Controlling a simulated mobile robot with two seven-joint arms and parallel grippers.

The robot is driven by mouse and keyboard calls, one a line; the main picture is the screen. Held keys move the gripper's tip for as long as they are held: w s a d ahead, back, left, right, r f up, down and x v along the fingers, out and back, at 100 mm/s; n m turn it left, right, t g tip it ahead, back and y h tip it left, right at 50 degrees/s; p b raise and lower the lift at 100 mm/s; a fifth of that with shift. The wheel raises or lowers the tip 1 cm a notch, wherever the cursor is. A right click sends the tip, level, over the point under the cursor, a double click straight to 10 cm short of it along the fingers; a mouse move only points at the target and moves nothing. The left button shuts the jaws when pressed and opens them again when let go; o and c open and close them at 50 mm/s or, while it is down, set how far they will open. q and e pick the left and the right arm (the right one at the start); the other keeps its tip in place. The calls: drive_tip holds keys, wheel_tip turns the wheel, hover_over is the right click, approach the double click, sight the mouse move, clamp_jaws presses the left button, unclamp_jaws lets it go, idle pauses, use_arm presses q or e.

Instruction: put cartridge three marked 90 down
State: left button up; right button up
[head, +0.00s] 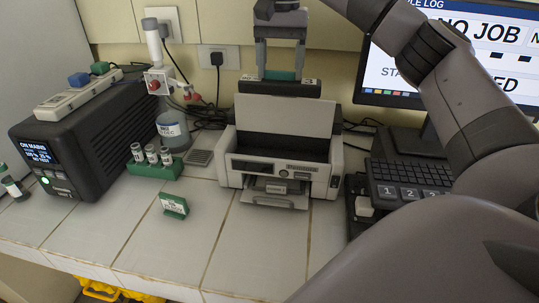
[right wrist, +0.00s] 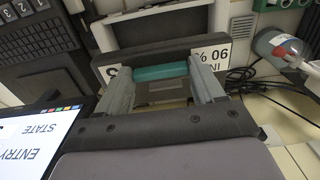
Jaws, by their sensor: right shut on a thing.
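My right gripper (head: 279,70) is shut on a dark, wide cartridge (head: 280,89) with a teal part between the fingers. In the head view it is at the upper back of the white printer (head: 322,166); I cannot tell whether the two touch. In the right wrist view, the gripper (right wrist: 163,88) has its fingers at either side of the teal part (right wrist: 160,72). A white label (right wrist: 216,53) on the cartridge reads upside down, apparently "90 %". My left gripper is not in view.
A black power unit (head: 88,135) is farther left, a bottle (head: 172,129) behind. A keyboard (head: 411,178) and monitor (head: 385,70) are right. The tiled front (head: 245,245) is clear.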

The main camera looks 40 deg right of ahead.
sight(282, 80)
drive_tip(key=f+b, duration=0.1)
drive_tip(key=f, duration=0.2)
drive_tip(key=f+b, duration=0.2)
drive_tip(key=shift+s+f, duration=0.2)
drive_tip(key=shift+f, duration=0.2)
drive_tip(key=shift+w+f, duration=0.1)
drive_tip(key=shift+f, duration=6.75)
drive_tip(key=shift+f, duration=0.15)
drive_tip(key=o, duration=1.3)
wheel_tip(282, 80, up, 12)
drive_tip(key=shift+r, duration=0.15)
